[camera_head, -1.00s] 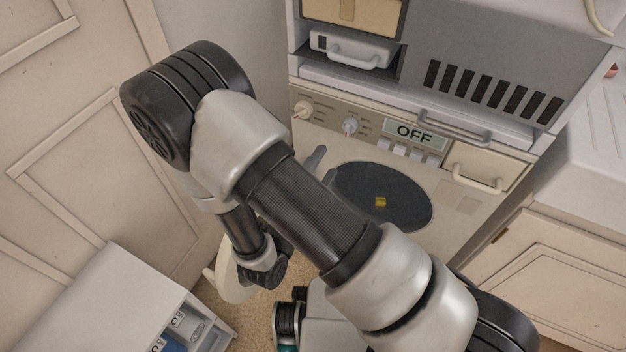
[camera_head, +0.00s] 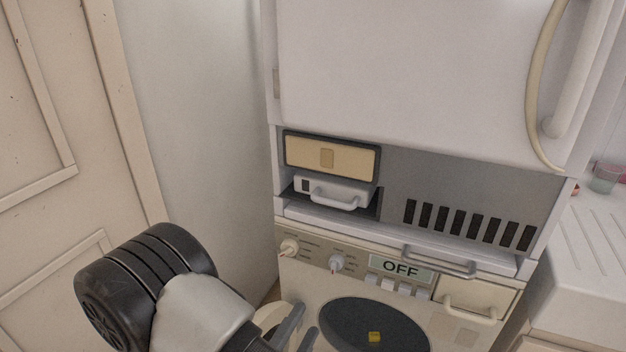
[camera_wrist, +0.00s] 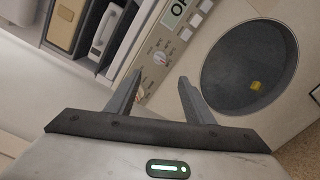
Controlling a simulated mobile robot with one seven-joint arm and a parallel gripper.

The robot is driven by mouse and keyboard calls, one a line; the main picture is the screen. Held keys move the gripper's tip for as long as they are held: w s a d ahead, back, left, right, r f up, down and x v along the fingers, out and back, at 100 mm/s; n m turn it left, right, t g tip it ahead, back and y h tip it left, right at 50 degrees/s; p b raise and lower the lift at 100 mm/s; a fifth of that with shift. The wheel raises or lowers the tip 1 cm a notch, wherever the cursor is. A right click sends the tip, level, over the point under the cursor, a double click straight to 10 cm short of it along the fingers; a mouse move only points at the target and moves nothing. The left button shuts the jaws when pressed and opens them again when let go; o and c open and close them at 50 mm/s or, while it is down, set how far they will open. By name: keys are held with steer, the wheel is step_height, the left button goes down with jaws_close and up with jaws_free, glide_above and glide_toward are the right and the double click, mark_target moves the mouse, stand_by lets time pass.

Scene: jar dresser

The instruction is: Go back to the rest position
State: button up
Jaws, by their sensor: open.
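My gripper (camera_wrist: 158,92) is open in the wrist view, with its two grey fingers apart and nothing between them. Beyond it are the control panel (camera_wrist: 168,48) of a white appliance and its round dark door (camera_wrist: 248,68). In the head view, the gripper's fingers (camera_head: 297,328) show at the bottom, left of the round dark door (camera_head: 374,328). The wrist and most of the arm's lower part are cut off by the bottom edge.
The appliance's panel carries two knobs (camera_head: 337,262) and an "OFF" display (camera_head: 401,269). Above it are a small white drawer (camera_head: 334,192), a tan panel (camera_head: 331,158) and a vented grey panel (camera_head: 470,205). A panelled door (camera_head: 60,150) stands left. A counter (camera_head: 590,245) stands right.

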steer(key=d+r+m+g+h, duration=0.75)
steer(key=d+r+g, duration=0.2)
steer(key=d, duration=0.35)
steer(key=s+d+r+m+g+y, duration=0.6)
steer(key=s+d+m+g+y, duration=0.15)
steer(key=s, duration=0.25)
steer(key=a+r+m+t+y+p, duration=0.1)
steer(key=r+t+y+p, duration=0.2)
steer(key=r+p, duration=0.9)
steer(key=a+r+m+t+y+p, duration=0.2)
steer(key=r+p, duration=1)
steer(key=r, duration=0.9)
steer(key=shift+t+y, duration=0.5)
steer(key=shift+y, duration=0.5)
steer(key=shift+w+a, duration=0.1)
